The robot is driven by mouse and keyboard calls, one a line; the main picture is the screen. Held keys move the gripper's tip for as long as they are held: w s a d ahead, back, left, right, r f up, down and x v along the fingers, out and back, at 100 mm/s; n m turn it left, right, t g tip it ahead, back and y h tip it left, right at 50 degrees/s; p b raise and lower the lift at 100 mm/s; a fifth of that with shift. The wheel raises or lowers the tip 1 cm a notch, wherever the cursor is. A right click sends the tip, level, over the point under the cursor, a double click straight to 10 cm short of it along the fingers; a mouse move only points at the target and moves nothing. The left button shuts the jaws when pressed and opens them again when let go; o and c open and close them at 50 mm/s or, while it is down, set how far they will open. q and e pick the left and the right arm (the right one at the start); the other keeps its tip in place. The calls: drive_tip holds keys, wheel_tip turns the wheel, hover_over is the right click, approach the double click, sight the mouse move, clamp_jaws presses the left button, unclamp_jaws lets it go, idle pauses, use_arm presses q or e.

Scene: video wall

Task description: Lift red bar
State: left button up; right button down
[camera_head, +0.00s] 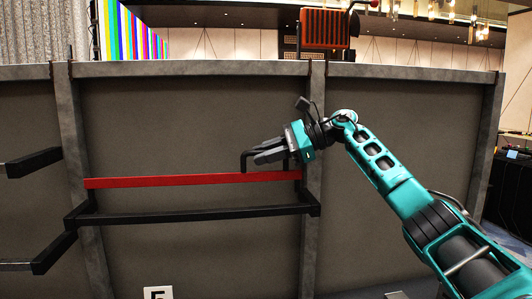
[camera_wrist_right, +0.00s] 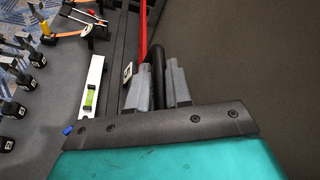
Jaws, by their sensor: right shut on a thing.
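The red bar (camera_head: 190,180) runs almost level across the middle grey panel in the head view, its right end slightly higher. It lies a little above a black rail (camera_head: 200,215). A black bent handle (camera_head: 244,161) rises from the bar right of its middle. My right gripper (camera_head: 257,157) is at this handle, just above the bar. In the right wrist view the fingers (camera_wrist_right: 160,82) are shut around the black handle (camera_wrist_right: 157,60), with the red bar (camera_wrist_right: 143,32) just beyond. My left gripper is in neither view.
Grey posts (camera_head: 86,150) frame the panels. Another black bracket (camera_head: 35,162) sticks out at the left. An orange-red box (camera_head: 323,28) stands behind the wall top. In the wrist view a spirit level (camera_wrist_right: 92,88) and several black tools (camera_wrist_right: 12,108) lie below.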

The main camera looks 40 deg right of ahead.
drive_tip(key=shift+r, duration=0.15)
drive_tip(key=c, duration=1.1)
unclamp_jaws()
drive_tip(key=shift+w, duration=0.1)
drive_tip(key=v, duration=1.3)
drive_tip(key=shift+f, duration=0.2)
